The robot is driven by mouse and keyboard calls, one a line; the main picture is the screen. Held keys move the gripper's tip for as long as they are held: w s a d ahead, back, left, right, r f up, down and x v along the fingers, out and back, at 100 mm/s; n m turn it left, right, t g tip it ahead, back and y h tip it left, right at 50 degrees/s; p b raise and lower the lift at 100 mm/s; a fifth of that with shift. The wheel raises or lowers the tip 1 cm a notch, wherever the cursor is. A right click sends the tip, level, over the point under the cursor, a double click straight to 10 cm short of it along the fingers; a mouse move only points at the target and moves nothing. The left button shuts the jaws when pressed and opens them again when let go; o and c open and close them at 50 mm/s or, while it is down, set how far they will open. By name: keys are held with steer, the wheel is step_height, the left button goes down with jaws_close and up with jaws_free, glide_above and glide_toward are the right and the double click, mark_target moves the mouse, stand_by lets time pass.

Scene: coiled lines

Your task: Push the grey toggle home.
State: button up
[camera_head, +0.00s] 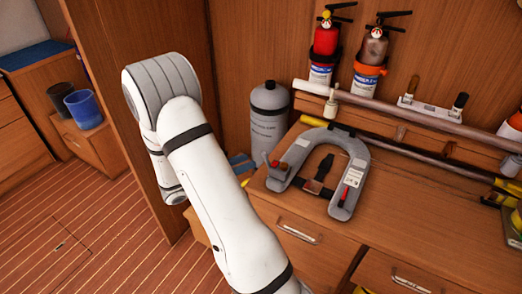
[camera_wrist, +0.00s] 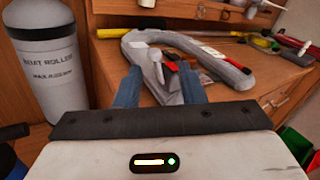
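The grey horseshoe-shaped vest (camera_head: 350,150) lies on the wooden bench top; its curved body shows in the wrist view (camera_wrist: 225,68). At its near left end, a small upright grey piece, which looks like the grey toggle (camera_wrist: 157,72), stands beside a small red part (camera_wrist: 172,56). Contact cannot be told. In the head view my arm hides most of the gripper.
A grey gas cylinder (camera_head: 269,118) stands left of the bench. Fire extinguishers (camera_head: 325,42) and a rail (camera_head: 420,116) line the back. A black strap (camera_head: 319,175) lies inside the horseshoe. Bare bench top (camera_head: 420,205) is free at right.

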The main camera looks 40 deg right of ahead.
mark_target(264, 152)
steer(key=shift+n+t, duration=0.3)
steer(key=d, duration=0.4)
steer(key=d+p, duration=0.1)
steer(key=d, duration=0.3)
steer(key=shift+s+f+p, duration=0.15)
steer(key=shift+p, duration=0.15)
steer(key=shift+a, duration=0.1)
steer(key=shift+c, duration=0.3)
jaws_close()
